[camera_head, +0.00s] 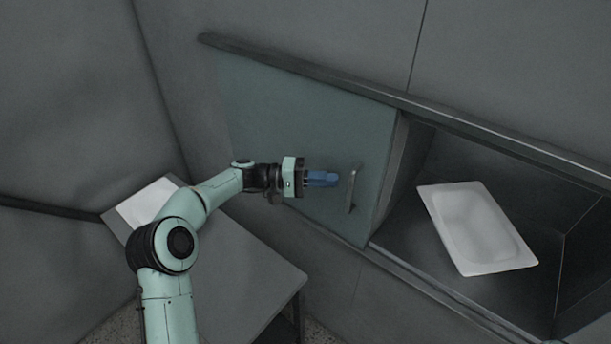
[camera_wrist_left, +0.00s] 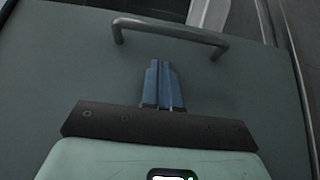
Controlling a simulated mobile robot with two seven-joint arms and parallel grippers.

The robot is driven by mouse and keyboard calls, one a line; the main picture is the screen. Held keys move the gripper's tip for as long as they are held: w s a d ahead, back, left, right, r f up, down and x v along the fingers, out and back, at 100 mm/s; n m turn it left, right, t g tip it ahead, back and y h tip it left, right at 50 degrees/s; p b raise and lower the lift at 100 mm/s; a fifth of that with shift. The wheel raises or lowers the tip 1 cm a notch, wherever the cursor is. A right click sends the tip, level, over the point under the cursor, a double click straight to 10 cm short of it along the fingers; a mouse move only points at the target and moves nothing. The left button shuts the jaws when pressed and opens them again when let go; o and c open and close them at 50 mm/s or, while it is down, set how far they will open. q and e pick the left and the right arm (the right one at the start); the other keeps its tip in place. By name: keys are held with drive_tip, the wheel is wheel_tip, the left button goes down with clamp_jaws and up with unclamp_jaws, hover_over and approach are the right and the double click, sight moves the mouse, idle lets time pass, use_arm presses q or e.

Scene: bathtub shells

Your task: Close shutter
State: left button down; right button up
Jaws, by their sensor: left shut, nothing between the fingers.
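The shutter (camera_head: 290,115) is a flat grey-green sliding panel that covers the left part of a long wall opening. Its metal bar handle (camera_head: 353,188) stands near the panel's right edge; it also shows in the left wrist view (camera_wrist_left: 170,30). My left gripper (camera_head: 336,179) has its blue fingers shut and empty. The fingertips are just left of the handle, in front of the panel; in the left wrist view the fingers (camera_wrist_left: 160,68) point toward the bar with a small gap. I cannot tell their exact distance from the panel. My right gripper is not in view.
The right part of the opening is uncovered, and a white bathtub shell (camera_head: 477,227) lies tilted inside. Metal rails (camera_head: 440,108) run along the opening's top and bottom. A grey table (camera_head: 240,275) with a white item (camera_head: 146,201) stands lower left, beneath my left arm.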

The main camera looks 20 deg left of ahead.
use_arm(q)
drive_tip(key=shift+s+d, duration=0.4)
drive_tip(key=shift+d, duration=0.25)
drive_tip(key=shift+s+d, duration=0.4)
drive_tip(key=shift+d, duration=0.2)
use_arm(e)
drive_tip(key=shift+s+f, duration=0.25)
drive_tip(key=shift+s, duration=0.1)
use_arm(q)
drive_tip(key=shift+f, duration=0.1)
